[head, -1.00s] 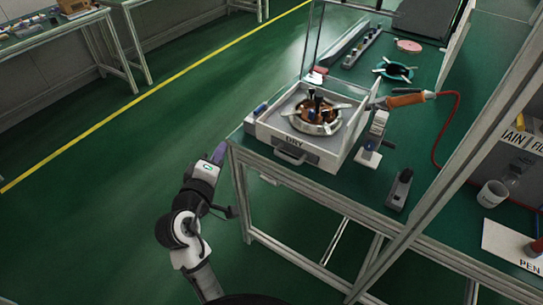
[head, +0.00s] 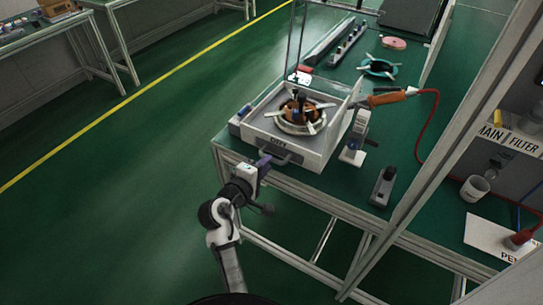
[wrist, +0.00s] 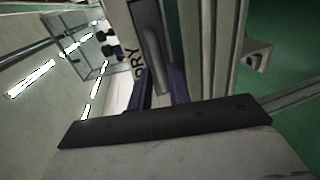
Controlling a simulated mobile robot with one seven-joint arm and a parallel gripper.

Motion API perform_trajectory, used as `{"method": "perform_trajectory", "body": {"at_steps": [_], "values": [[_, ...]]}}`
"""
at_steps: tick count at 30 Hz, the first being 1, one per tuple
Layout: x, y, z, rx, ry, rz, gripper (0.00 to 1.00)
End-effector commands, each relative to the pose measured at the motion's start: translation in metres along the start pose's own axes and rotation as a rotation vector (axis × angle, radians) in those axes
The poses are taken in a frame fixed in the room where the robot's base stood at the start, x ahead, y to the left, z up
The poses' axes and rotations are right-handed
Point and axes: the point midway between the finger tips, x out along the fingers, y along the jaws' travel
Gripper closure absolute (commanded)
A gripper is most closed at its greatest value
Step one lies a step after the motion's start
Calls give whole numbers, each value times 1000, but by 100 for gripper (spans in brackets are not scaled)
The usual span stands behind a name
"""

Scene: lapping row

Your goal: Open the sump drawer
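A pale box-shaped unit (head: 318,157) marked DRY stands at the near left corner of the green-topped bench. Its front carries a grey bar handle (head: 290,158), which shows large in the wrist view (wrist: 152,55). I take this front as the sump drawer; it looks shut, flush with the unit. My gripper (head: 266,161) is at the left part of the handle. In the wrist view its purple fingers (wrist: 162,88) stand apart, with the handle's near end between them. Whether they touch it I cannot tell.
A lapping plate with copper-coloured parts (head: 303,112) sits on the unit behind a clear guard. A small grey stand (head: 355,145) and a dark-topped block (head: 383,187) are to the right. An aluminium post (head: 440,140) crosses the right side. The floor at left is clear.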

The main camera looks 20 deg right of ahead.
Motion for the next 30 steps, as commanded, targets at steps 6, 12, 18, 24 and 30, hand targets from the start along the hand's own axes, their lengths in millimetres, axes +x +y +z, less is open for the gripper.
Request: {"method": "perform_trajectory", "body": {"at_steps": [6, 12, 18, 24, 30], "values": [[31, 1, 0, 1, -1, 0, 81], [40, 0, 0, 0, 0, 0, 81], [41, 0, 0, 1, 1, 0, 81], [40, 0, 0, 1, 1, 0, 100], [40, 0, 0, 1, 1, 0, 100]]}}
